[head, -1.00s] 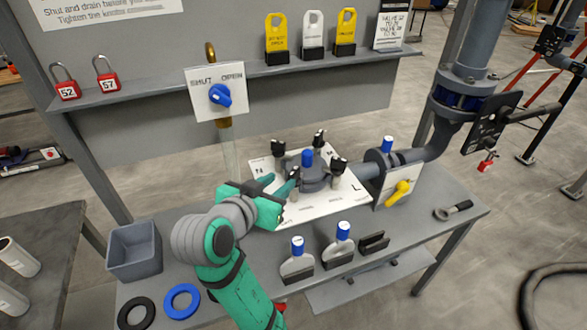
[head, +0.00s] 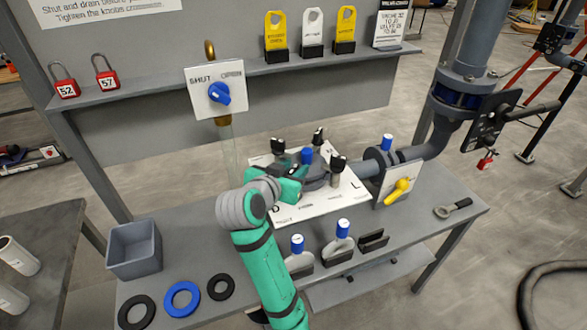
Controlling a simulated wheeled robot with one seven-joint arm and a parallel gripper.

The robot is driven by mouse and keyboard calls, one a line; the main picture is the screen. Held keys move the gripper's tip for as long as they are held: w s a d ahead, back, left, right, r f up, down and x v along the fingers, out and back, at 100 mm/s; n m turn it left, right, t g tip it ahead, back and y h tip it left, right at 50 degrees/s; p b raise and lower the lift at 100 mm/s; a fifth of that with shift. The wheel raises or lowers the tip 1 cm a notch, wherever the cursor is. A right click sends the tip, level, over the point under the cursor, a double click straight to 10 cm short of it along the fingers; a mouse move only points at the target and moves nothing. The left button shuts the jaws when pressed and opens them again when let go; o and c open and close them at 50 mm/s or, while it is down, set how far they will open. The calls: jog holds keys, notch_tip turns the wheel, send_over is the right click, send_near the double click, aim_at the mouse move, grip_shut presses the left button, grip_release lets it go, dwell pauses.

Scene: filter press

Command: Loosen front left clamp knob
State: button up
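The filter press is a round grey housing with a blue cap (head: 307,156) on a white board (head: 345,196). Black clamp knobs stand around it: back left (head: 278,146), back right (head: 318,135) and front right (head: 338,163). My green gripper (head: 295,178) is at the front left of the housing, where the front left knob stands. The gripper hides most or all of that knob. I cannot tell whether its fingers are closed on it or touching it.
A blue valve handle (head: 219,93) is on the SHUT/OPEN plate above. A yellow handle (head: 399,190) is at the right. Blue-capped tools (head: 343,232) stand in front. A grey bin (head: 133,249) and several rings (head: 182,299) are at the left. The bench's right front is mostly clear.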

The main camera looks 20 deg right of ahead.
grip_shut()
